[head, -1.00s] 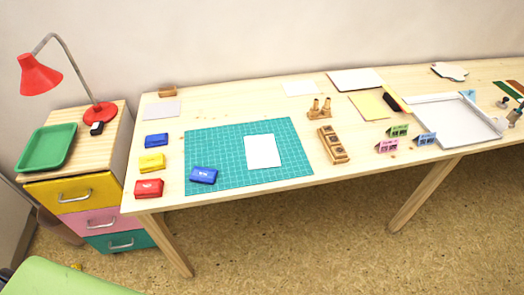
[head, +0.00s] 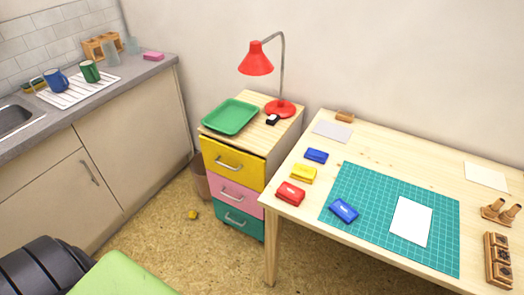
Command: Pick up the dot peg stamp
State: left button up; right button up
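Two wooden peg-shaped pieces (head: 501,212) stand on a small wooden base near the right edge of the head view, partly cut by the frame. In front of them lies a wooden holder (head: 498,260) with several dark-topped square pieces in it. I cannot tell which piece is the dot peg stamp. Blue (head: 316,155), yellow (head: 303,174) and red (head: 290,193) inkpads lie at the table's left end. Another blue inkpad (head: 343,210) lies on the green mat (head: 373,188), left of a white sheet (head: 411,222). Neither gripper is in view.
A drawer unit (head: 236,193) beside the table carries a green tray (head: 230,117) and a red lamp (head: 257,60). A counter (head: 120,100) with mugs stands at left. A green seat (head: 122,275) is at the bottom. Floor shows between counter and table.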

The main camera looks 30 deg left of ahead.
aim_at(499, 203)
jog(key=u, duration=0.45)
jog(key=z, duration=1.3)
jog(key=i+l+u, duration=0.1)
jog(key=i+l, duration=0.25)
jog(key=l, duration=0.15)
